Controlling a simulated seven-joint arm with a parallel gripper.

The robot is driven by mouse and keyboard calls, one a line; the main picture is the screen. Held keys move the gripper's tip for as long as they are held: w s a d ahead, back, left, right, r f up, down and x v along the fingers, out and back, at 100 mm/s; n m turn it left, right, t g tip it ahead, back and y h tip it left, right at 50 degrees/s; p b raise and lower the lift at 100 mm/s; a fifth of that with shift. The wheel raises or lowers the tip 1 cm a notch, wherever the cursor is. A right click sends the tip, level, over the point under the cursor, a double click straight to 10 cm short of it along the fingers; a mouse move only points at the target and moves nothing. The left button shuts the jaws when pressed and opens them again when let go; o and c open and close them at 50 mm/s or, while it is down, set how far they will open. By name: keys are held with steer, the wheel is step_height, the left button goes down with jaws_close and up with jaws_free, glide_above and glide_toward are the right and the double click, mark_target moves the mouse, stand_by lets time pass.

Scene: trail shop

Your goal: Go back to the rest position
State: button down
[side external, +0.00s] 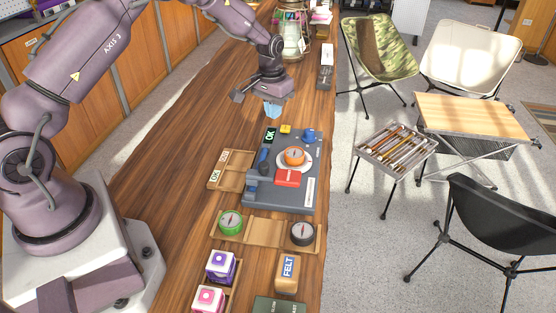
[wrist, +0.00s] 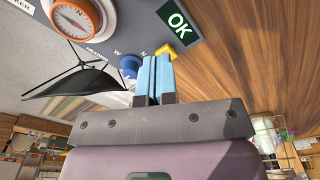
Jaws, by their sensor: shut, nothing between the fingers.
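My gripper (side external: 272,110) hangs above the wooden counter (side external: 190,140), beyond the far end of the grey device board. Its two blue fingers (wrist: 154,80) are together in the wrist view, with nothing between them. The grey board (side external: 285,198) carries an orange compass (side external: 294,156) on a white dial, a red block (side external: 288,178), a blue knob (side external: 309,135), a yellow piece (side external: 285,129) and a green OK sign (side external: 270,135). The wrist view also shows the orange compass (wrist: 75,17), the OK sign (wrist: 177,22), the blue knob (wrist: 130,66) and the yellow piece (wrist: 166,50).
Wooden trays hold a green compass (side external: 231,222), a black compass (side external: 302,233) and purple and pink boxes (side external: 221,265). A FELT block (side external: 288,272) stands near the front. A lantern (side external: 291,40) stands behind my gripper. Camp chairs (side external: 378,48) are on the floor at right.

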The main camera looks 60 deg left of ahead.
steer(key=s+d+r+m+t, duration=0.1)
steer(key=s+d+r, duration=0.3)
steer(key=s+r, duration=0.4)
steer(key=s+d+r+m+t, duration=0.1)
steer(key=s+d+r+t, duration=0.1)
steer(key=s+d+r, duration=0.3)
steer(key=s+d+r+m+t, duration=0.1)
steer(key=s+d+r, duration=0.4)
steer(key=s+r, duration=0.7)
steer(key=shift+s+t, duration=0.4)
steer(key=shift+s, duration=1.9)
